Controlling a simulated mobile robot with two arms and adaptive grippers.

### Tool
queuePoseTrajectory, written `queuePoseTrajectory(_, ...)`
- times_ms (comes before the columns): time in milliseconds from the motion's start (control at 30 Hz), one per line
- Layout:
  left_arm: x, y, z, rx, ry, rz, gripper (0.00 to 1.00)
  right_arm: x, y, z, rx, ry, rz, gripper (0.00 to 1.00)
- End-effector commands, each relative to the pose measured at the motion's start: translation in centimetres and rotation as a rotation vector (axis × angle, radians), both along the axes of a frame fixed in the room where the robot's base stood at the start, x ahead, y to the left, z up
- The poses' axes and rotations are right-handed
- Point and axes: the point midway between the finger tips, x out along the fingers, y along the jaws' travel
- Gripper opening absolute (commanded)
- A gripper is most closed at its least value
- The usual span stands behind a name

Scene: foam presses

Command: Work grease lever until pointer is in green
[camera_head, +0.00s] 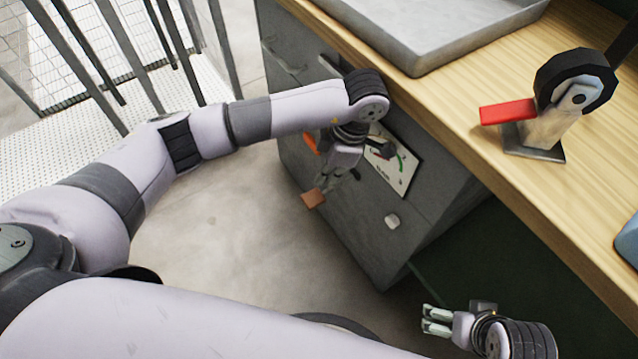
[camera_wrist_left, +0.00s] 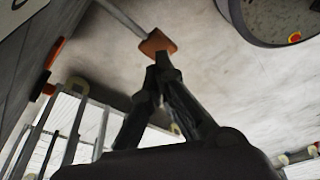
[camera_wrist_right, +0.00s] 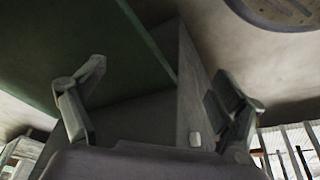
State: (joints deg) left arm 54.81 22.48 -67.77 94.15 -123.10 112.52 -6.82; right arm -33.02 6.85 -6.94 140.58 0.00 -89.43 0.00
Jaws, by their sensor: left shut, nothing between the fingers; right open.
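An orange-brown block (camera_head: 313,198) sits on the end of a grey rod, apparently the grease lever, in front of the grey cabinet. It shows in the left wrist view (camera_wrist_left: 158,42) just beyond my left fingertips. My left gripper (camera_head: 328,184) is shut and empty beside the block; I cannot tell whether they touch. A white gauge plate (camera_head: 402,172) with a green arc is on the cabinet face, partly hidden by my left wrist. I cannot read its pointer. My right gripper (camera_head: 430,320) is open and empty, low at the right, away from the lever.
The wooden bench top (camera_head: 455,100) overhangs the cabinet (camera_head: 345,218). A white button (camera_head: 392,221) is below the gauge. Railings stand at upper left; the floor before the cabinet is clear.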

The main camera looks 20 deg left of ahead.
Motion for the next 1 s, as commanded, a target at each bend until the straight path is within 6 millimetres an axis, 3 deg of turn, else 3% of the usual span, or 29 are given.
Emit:
queuePoseTrajectory(433,0.4,0.2,0.0,0.004,-0.015,0.014,0.0,0.0,0.0,-0.1,0.0,-0.001,0.0,0.9)
queuePoseTrajectory(667,0.1,0.7,-2.5,0.004,-0.01,0.013,0.0,-0.2,0.0,-1.0,0.0,-0.004,0.0,0.9)
queuePoseTrajectory(1000,-0.2,1.3,-5.0,0.003,-0.009,0.009,0.0,4.5,1.3,-0.5,0.043,-0.216,0.017,0.9)
